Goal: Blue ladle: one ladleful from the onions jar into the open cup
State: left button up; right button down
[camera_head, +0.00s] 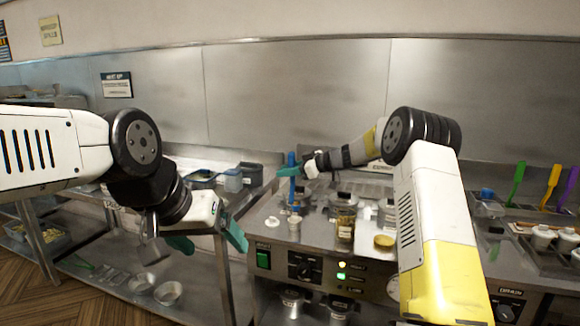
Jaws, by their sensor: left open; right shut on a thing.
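The blue ladle (292,162) stands roughly upright above the left part of the steel counter unit. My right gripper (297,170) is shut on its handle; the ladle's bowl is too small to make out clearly. A small pale container (294,226) stands below the ladle; I cannot tell whether it is the open cup. A glass jar with brownish contents (345,228) stands to its right, perhaps the onions jar; its label is unreadable. My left gripper (208,240) is open and empty, left of the unit, with its teal fingers spread.
Green, yellow and purple utensils (552,186) stand at the far right, near white cups (543,237). My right forearm hides part of the counter. Metal bowls (168,293) sit on the lower left shelf.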

jog(key=s+a+f+n+t, duration=0.4)
jog(key=s+f+n+t, duration=0.1)
jog(key=s+f+n, duration=0.6)
jog(key=shift+s+a+f+n+t, duration=0.25)
jog(key=shift+a+f+n+t, duration=0.15)
jog(key=shift+f, duration=0.4)
dwell(1.2)
